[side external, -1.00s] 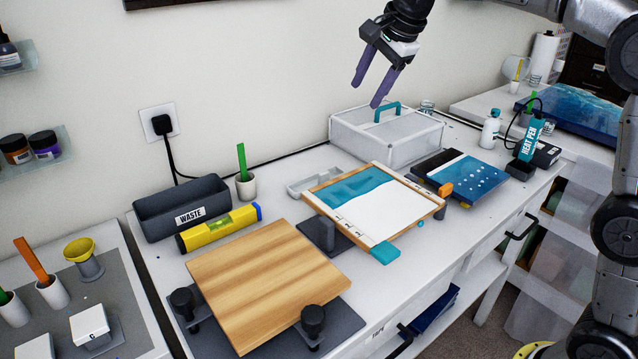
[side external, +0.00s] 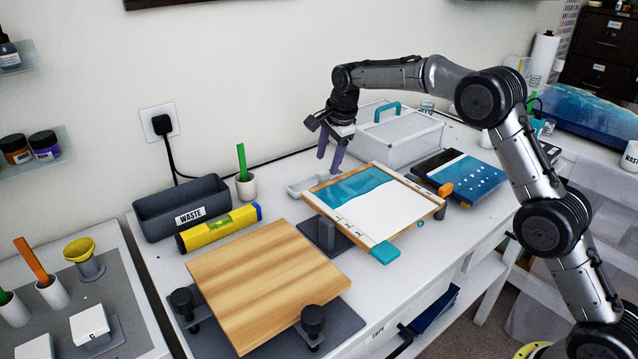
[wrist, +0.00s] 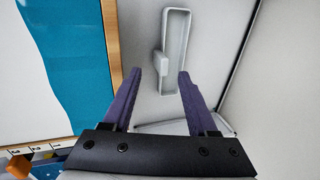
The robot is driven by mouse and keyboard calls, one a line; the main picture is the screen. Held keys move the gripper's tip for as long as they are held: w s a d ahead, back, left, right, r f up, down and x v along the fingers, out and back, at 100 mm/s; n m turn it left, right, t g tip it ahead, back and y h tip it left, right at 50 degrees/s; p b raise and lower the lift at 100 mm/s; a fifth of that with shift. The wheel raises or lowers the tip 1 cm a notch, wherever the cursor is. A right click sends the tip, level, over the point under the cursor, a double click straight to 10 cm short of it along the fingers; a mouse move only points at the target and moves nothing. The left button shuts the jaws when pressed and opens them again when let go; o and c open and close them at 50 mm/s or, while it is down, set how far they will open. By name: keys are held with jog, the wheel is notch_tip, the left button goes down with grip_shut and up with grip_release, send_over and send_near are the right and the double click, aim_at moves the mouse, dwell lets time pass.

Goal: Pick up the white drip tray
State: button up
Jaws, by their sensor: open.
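The white drip tray (side external: 304,187) is a shallow, narrow trough lying on the white bench, behind the framed teal-and-white panel. In the wrist view the tray (wrist: 178,42) lies lengthwise ahead of the fingertips, with a small block-like tab on its left side. My gripper (side external: 329,168) is open and empty, with two purple fingers pointing down above the right end of the tray. In the wrist view the gripper (wrist: 160,82) has its fingers spread apart, with the near end of the tray showing between and beyond the tips. I see no contact.
The framed panel (side external: 400,212) stands close in front of the tray. A translucent white box (side external: 410,142) with a teal handle is just right of the gripper.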

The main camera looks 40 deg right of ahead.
aim_at(325, 173)
jog(key=shift+d+x, duration=0.2)
jog(key=shift+x, duration=1.4)
jog(key=shift+d+x, duration=0.15)
jog(key=shift+x, duration=1.4)
jog(key=shift+w, duration=0.1)
grip_shut()
